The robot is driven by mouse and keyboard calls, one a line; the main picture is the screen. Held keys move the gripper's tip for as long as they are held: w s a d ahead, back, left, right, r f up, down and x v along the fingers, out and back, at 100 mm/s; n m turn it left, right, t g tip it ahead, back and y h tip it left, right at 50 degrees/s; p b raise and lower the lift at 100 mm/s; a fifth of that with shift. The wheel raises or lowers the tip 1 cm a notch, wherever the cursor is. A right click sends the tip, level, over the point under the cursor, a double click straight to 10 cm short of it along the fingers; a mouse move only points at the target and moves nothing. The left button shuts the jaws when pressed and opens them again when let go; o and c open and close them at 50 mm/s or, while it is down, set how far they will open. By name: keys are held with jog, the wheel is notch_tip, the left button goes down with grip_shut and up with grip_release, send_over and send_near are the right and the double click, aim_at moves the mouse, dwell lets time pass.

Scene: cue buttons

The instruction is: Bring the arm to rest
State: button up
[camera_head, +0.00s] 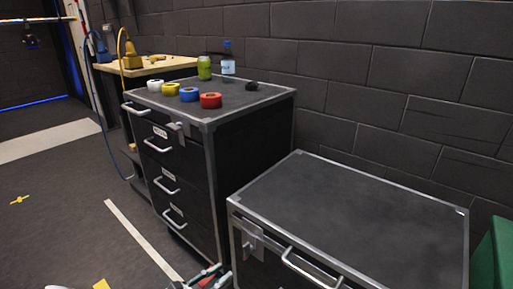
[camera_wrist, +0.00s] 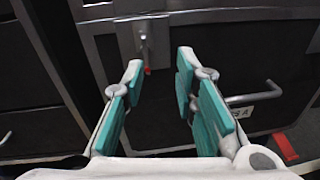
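My gripper (camera_wrist: 160,78) is open and empty in the wrist view, its two teal-padded fingers spread apart. It faces a dark cabinet front with a metal latch (camera_wrist: 143,42) beyond the gap between the fingers. A drawer handle (camera_wrist: 253,93) is to the right of the fingers. In the head view only a small part of my gripper (camera_head: 207,276) shows at the bottom edge, low beside the nearer cabinet (camera_head: 350,215). The rest of the arm is mostly out of view.
The farther cabinet (camera_head: 235,103) carries white (camera_head: 155,85), yellow (camera_head: 170,89), blue (camera_head: 189,94) and red (camera_head: 210,100) rolls, a green can (camera_head: 204,68) and a bottle (camera_head: 228,58). The nearer cabinet's top is bare. Open floor (camera_head: 60,200) lies left.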

jog(key=s+d+r+m+g+y, duration=0.35)
jog(key=d+r+m+g, duration=1.1)
jog(key=d+r, duration=0.8)
jog(key=s+d+r+m+t+y, duration=0.1)
jog(key=s+d+r+m+y, duration=0.25)
jog(key=s, duration=0.45)
jog(key=s+d+r+m+y, duration=0.2)
jog(key=s+m, duration=0.2)
jog(key=s, duration=0.4)
jog(key=s+d+r+m+t+y, duration=0.1)
jog(key=s+d+r+m+y, duration=0.2)
jog(key=s, duration=0.6)
notch_tip(320, 180, up, 27)
jog(key=m+t+p, duration=0.1)
jog(key=t+p, duration=0.3)
jog(key=p, duration=2.2)
jog(key=shift+w, duration=0.15)
